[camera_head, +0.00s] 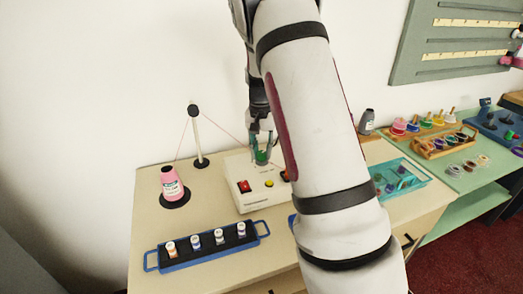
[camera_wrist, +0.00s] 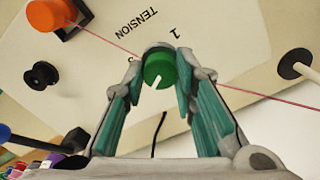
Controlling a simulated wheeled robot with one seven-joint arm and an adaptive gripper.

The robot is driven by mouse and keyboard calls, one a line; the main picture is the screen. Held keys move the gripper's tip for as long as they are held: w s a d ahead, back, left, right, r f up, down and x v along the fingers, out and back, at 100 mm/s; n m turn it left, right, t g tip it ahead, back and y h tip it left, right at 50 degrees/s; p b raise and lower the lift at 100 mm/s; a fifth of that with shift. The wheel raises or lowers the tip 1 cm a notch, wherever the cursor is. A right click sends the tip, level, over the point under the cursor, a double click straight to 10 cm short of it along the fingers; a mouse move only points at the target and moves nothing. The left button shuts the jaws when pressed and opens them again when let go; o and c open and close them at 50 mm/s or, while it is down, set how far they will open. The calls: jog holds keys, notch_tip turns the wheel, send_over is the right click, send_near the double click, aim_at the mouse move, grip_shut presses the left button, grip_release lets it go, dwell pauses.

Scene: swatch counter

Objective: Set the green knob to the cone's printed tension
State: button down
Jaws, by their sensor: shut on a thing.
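The green knob (camera_head: 262,156) stands on top of the cream tension box (camera_head: 245,199). My gripper (camera_head: 261,140) comes down over it, and its fingers are shut on the knob's sides. In the wrist view the green knob (camera_wrist: 160,66) sits between the fingertips, its white pointer line slanting toward the picture's lower left. The word TENSION and a 1 are printed beside it; another mark is partly hidden by a finger. The pink cone (camera_head: 171,183) stands upright on a black base at left. Its white label is too small to read.
A thread runs from the cone over a black-topped post (camera_head: 197,135) toward the box. A red switch (camera_head: 244,187) and yellow button (camera_head: 268,183) are on the box. A blue tray (camera_head: 190,262) with several small spools lies in front. A teal tray (camera_head: 410,190) lies right.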

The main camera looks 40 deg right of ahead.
aim_at(261, 153)
dwell(0.3)
jog(key=c, duration=1.3)
grip_release()
notch_tip(261, 153, up, 12)
jog(key=shift+a, duration=0.2)
